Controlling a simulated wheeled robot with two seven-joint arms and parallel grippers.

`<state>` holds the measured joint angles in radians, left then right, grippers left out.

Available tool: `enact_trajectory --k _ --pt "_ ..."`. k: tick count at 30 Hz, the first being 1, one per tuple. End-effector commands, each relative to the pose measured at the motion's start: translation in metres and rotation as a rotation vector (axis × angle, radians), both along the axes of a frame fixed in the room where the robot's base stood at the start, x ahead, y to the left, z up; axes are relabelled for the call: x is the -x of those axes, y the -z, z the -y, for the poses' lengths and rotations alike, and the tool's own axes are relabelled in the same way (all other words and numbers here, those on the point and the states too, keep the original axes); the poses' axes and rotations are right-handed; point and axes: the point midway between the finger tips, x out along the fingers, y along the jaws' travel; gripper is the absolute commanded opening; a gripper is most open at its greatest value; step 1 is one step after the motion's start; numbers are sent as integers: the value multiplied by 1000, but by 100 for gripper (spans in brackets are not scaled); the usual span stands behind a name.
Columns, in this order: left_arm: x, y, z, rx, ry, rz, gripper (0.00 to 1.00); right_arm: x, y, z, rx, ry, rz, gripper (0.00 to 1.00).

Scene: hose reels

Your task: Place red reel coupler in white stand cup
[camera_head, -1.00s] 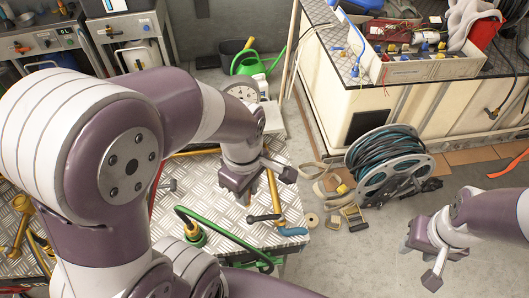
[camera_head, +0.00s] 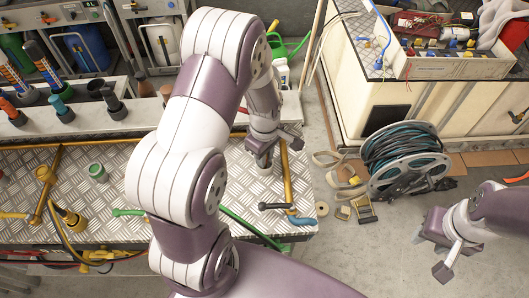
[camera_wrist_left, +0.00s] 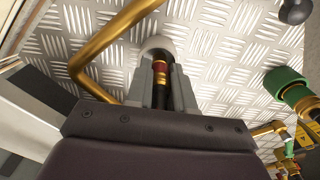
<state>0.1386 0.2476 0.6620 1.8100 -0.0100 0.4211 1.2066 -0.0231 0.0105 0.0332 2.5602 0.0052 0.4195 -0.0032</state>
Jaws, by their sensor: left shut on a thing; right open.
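My left gripper (camera_head: 264,160) hangs low over the metal tread-plate bench, near its right end. In the left wrist view, the left gripper (camera_wrist_left: 160,65) is shut on a red and brass coupler (camera_wrist_left: 160,68). A pale round thing (camera_wrist_left: 156,43), possibly the white stand cup, shows just beyond the fingertips. I cannot tell whether the coupler is inside it or only in front of it. The fingers hide much of the coupler. My right gripper (camera_head: 440,245) is open and empty over the floor at right.
A bent brass pipe (camera_wrist_left: 95,50) lies close beside the left gripper. A green fitting (camera_wrist_left: 285,80) lies to its right. A rack with several couplers (camera_head: 62,110) stands at back left. A hose reel (camera_head: 405,160) stands on the floor.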

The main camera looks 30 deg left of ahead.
Motion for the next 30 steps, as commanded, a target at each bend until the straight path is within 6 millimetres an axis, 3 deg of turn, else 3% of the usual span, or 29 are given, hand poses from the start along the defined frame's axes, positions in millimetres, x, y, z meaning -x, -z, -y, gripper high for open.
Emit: enact_trajectory --k 7,8,9,10,17,21,30 --pt "0 4 0 0 0 0 0 0 3 0 0 0 0 43" --pt "0 3 0 0 0 0 29 0 3 0 0 0 0 43" --pt "0 3 0 0 0 0 42 0 2 0 0 0 0 43" --pt "0 3 0 0 0 0 48 0 2 0 0 0 0 43" --pt "0 3 0 0 0 0 48 0 2 0 0 0 0 43" --pt "-1 -7 0 -1 0 4 48 0 2 0 0 0 0 43" --pt "-1 -83 0 -1 0 8 48 0 12 0 0 0 0 43"
